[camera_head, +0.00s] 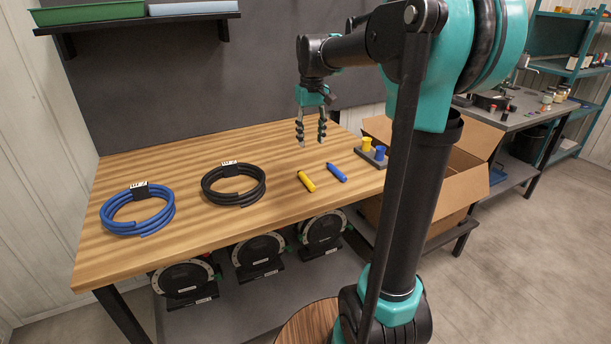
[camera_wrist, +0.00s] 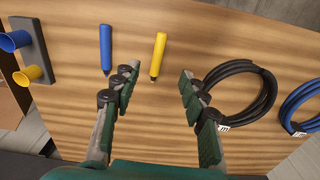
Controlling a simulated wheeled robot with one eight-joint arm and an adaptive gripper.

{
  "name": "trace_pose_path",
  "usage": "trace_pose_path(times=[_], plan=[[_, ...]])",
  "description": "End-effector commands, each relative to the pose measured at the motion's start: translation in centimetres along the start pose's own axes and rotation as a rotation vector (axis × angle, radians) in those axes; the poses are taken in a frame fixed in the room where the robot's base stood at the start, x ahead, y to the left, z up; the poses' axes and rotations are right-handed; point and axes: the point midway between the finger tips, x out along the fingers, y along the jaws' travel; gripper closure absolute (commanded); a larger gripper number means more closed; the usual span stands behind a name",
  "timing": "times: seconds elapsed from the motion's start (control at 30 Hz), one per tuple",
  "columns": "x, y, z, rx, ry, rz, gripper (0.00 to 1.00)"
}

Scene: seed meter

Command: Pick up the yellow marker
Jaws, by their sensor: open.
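The yellow marker (camera_head: 306,181) lies on the wooden table (camera_head: 240,150), left of the blue marker (camera_head: 336,172). In the wrist view the yellow marker (camera_wrist: 158,55) lies right of the blue marker (camera_wrist: 106,48), with its narrow tip toward my gripper. My gripper (camera_head: 311,142) is above the table, pointing down, open and empty. In the wrist view the fingers (camera_wrist: 155,88) are spread apart. The lower end of the yellow marker shows between the fingertips, nearer the left finger, and the blue marker is outside that finger. I see no contact with either marker.
A black cable coil (camera_head: 233,185) and a blue cable coil (camera_head: 138,209) lie left of the markers. A dark holder (camera_head: 374,158) with a yellow and a blue cup stands at the right edge. An open cardboard box (camera_head: 455,180) stands beside the table.

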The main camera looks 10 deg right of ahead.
Motion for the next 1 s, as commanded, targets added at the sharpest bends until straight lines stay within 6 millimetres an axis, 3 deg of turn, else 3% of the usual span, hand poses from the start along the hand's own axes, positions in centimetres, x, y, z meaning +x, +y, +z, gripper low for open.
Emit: trace_pose_path(times=[0.17, 0.7, 1.0], plan=[[-0.3, -0.1, -0.8, -0.011, -0.017, -0.003, 0.57], [9.6, -0.1, -0.6, -0.011, -0.015, -0.003, 0.57], [11.8, -0.1, -0.7, -0.011, -0.015, -0.003, 0.57]])
